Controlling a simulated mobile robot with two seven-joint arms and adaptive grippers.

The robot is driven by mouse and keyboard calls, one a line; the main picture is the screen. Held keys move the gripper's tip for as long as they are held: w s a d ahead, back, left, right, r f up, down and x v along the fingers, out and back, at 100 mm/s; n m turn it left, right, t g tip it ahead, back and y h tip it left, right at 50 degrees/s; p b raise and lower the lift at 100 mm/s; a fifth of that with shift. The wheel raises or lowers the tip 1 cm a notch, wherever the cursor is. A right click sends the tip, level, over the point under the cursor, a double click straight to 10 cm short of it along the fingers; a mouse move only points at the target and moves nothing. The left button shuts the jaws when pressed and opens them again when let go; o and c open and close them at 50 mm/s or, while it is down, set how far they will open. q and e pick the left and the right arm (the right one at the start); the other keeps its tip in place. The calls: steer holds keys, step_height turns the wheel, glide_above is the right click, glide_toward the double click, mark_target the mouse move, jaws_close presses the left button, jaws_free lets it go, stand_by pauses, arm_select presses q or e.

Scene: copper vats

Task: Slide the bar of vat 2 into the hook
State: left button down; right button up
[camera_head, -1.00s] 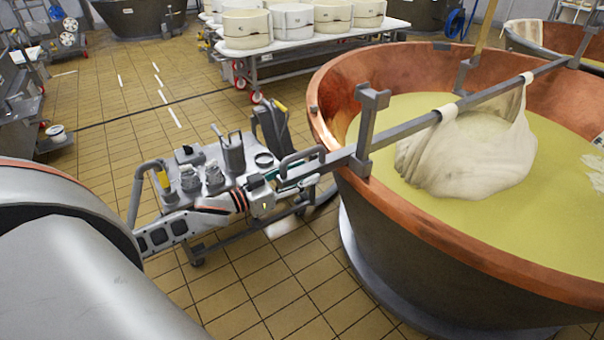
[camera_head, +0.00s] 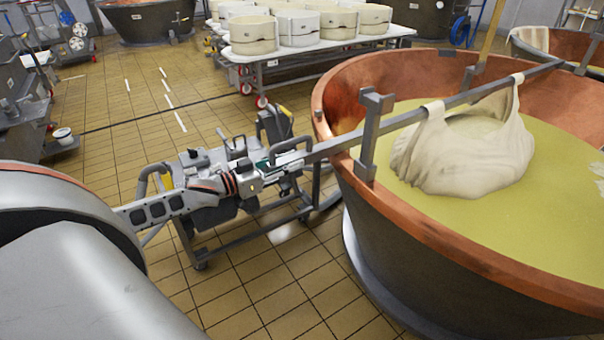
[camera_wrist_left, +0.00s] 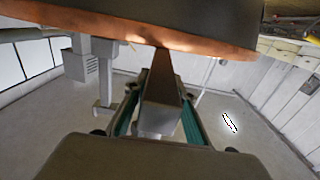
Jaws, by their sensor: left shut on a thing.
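The copper vat (camera_head: 440,235) with yellow liquid fills the right side of the head view. A long grey bar (camera_head: 400,120) slants across it. A pale cloth bundle (camera_head: 465,160) hangs from the bar over the liquid. The grey hook (camera_head: 375,102) stands upright on the near-left rim; the bar crosses at its post, and I cannot tell whether it is seated. My left gripper (camera_head: 278,168) is shut on the bar's near end, outside the rim. In the left wrist view the bar (camera_wrist_left: 162,95) lies between the green-edged fingers (camera_wrist_left: 160,118). My right gripper is not in view.
A wheeled cart (camera_head: 205,215) stands on the tiled floor behind my left arm. A table (camera_head: 310,48) with white round moulds (camera_head: 302,24) stands at the back.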

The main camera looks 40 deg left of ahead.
arm_select(q)
steer(key=shift+y, duration=0.3)
steer(key=a, duration=0.1)
steer(key=w+a, duration=0.1)
steer(key=a, duration=0.2)
steer(key=shift+w+a+r, duration=0.1)
steer(key=shift+w+r, duration=0.05)
steer(key=shift+w, duration=0.2)
steer(key=c, duration=1.7)
jaws_free()
steer(key=shift+s, duration=0.1)
steer(key=shift+d+v, duration=0.1)
steer(key=shift+v, duration=2.9)
steer(key=shift+d+v, duration=0.15)
steer(key=shift+v, duration=2.8)
steer(key=shift+s+f, duration=0.1)
steer(key=shift+f, duration=0.15)
